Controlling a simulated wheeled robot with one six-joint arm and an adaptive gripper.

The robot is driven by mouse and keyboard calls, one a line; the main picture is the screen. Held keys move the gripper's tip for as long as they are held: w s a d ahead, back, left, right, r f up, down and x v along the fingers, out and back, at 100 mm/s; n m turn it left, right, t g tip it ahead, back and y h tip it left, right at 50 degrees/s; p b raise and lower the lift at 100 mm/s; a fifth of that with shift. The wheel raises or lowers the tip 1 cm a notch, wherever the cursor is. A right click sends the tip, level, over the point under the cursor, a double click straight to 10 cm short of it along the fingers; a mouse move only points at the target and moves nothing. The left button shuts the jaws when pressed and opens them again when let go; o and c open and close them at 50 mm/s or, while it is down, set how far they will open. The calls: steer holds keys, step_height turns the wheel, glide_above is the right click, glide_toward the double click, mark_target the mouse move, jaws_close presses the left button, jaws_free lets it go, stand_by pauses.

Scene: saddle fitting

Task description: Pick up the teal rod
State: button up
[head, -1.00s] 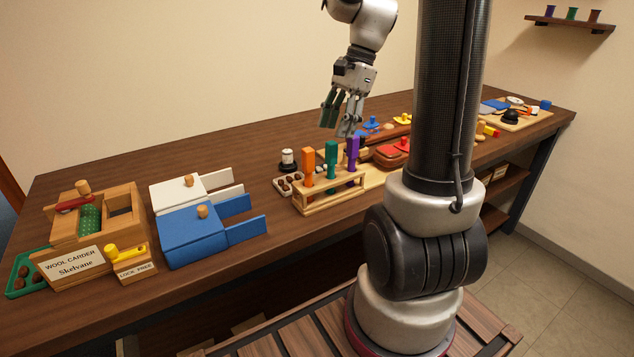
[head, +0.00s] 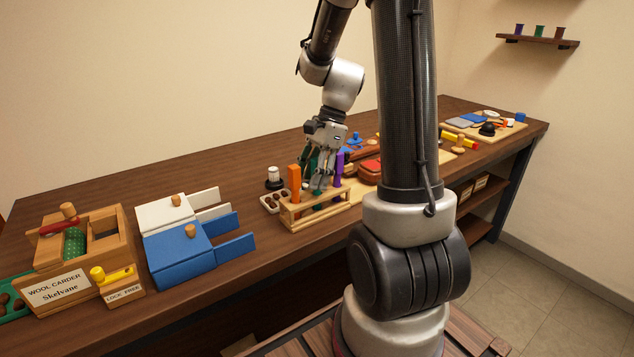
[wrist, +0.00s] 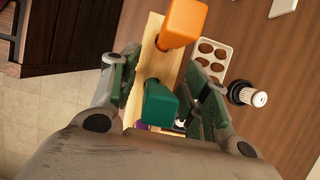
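The teal rod (wrist: 160,104) stands upright in a wooden rack (head: 325,214). In the wrist view it sits between my gripper's two spread fingers (wrist: 162,88), with space visible on both sides. In the head view my gripper (head: 317,182) is low over the middle of the rack and hides most of the teal rod. An orange rod (head: 294,183) stands in the rack to its left, and shows large in the wrist view (wrist: 183,22). A purple rod (head: 338,170) stands to its right.
A tray of brown balls (head: 271,202) and a black-and-white bottle (head: 274,178) sit close left of the rack. Blue and white boxes (head: 180,256) are farther left. A red object (head: 370,169) lies to the right. The bench's back left is clear.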

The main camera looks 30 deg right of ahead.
jaws_close()
step_height(320, 180, up, 10)
stand_by(0.6)
